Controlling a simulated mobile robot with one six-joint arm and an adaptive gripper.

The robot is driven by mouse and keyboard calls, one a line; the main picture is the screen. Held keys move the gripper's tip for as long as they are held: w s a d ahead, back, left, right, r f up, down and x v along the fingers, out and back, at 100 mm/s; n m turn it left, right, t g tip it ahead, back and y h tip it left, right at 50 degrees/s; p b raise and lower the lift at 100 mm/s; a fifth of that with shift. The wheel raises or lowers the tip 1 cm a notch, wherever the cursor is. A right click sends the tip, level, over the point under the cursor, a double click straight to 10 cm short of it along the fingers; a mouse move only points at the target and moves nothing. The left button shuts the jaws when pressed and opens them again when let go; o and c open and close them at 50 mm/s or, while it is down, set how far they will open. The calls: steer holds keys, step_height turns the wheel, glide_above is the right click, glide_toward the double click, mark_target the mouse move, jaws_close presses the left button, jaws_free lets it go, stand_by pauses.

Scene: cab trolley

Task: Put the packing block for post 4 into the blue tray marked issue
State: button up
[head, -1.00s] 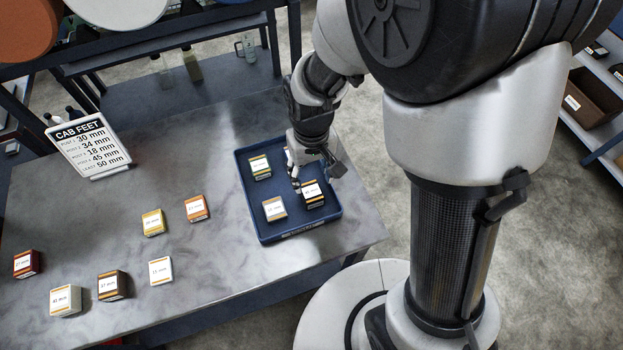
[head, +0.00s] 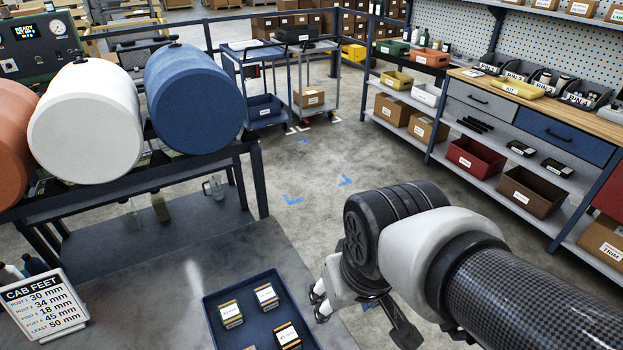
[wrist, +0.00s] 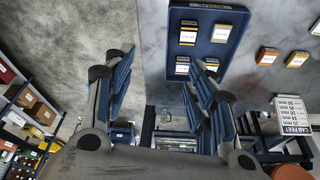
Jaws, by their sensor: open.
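The card CAB FEET (head: 42,304) reads 45 mm for post 4.
Another blue tray (head: 264,108) sits on a trolley (head: 236,75) at the back. Shelves (head: 447,143) with bins line the right. The floor between has blue corner marks (head: 293,200) and is clear.

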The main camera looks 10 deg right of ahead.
steer(key=shift+m+t, duration=0.4)
steer(key=shift+t, duration=0.2)
steer(key=s, duration=0.1)
steer(key=s+d+r, duration=0.1)
steer(key=s, duration=0.1)
steer(key=s+d+r, duration=0.1)
steer(key=shift+s+r, duration=0.15)
steer(key=shift+s, duration=0.2)
stand_by(0.4)
